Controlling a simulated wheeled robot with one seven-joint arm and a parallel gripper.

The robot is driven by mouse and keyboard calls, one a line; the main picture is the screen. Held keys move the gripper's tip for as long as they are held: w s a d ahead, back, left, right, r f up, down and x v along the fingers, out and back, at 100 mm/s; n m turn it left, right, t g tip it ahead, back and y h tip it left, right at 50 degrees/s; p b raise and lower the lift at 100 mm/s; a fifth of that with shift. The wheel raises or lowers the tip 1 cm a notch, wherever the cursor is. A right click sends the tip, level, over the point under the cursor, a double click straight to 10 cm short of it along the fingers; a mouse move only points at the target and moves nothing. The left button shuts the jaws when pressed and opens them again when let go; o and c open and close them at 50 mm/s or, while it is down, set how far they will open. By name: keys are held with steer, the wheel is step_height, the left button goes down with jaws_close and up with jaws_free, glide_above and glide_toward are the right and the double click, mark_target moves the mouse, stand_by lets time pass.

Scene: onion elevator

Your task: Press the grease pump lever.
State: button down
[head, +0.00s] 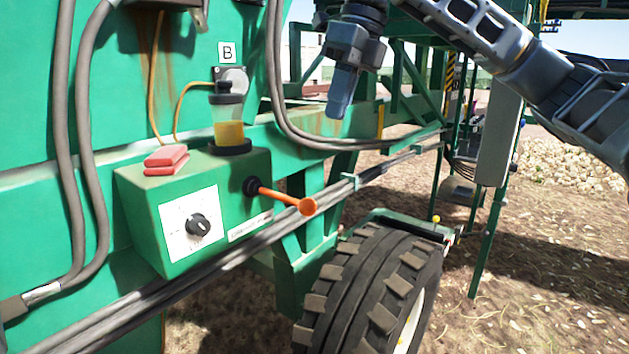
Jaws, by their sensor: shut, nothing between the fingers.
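The grease pump lever (284,197) is an orange rod with a flared orange end. It sticks out to the right and slightly down from a black pivot on the green pump box (150,215). A clear reservoir with yellow grease (228,127) stands on top of the box. My gripper (338,110) is shut and empty, pointing down. In the picture it is above and to the right of the lever, apart from it. How far it is from the lever in depth is hard to tell.
Red pads (166,160) lie on the box, and a black dial (198,225) is on its front. Grey hoses (290,105) hang behind the lever, and a pipe bundle (240,255) runs below it. A large tyre (365,290) stands lower right. Bare soil lies at right.

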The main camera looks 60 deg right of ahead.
mark_target(314, 201)
stand_by(0.3)
steer(key=p+x, duration=0.3)
steer(key=x, duration=1.1)
steer(key=shift+f+b, duration=0.15)
steer(key=shift+b, duration=0.15)
step_height(314, 201, down, 2)
steer(key=b, duration=0.4)
steer(key=shift+s+t, duration=0.15)
steer(key=shift+t, duration=0.25)
step_height(314, 201, down, 7)
steer(key=t+h+b, duration=0.1)
steer(key=t+b, duration=0.4)
steer(key=b, duration=1.4)
steer(key=shift+r+n, duration=0.25)
steer(key=shift+n, duration=0.05)
steer(key=shift+f, duration=0.15)
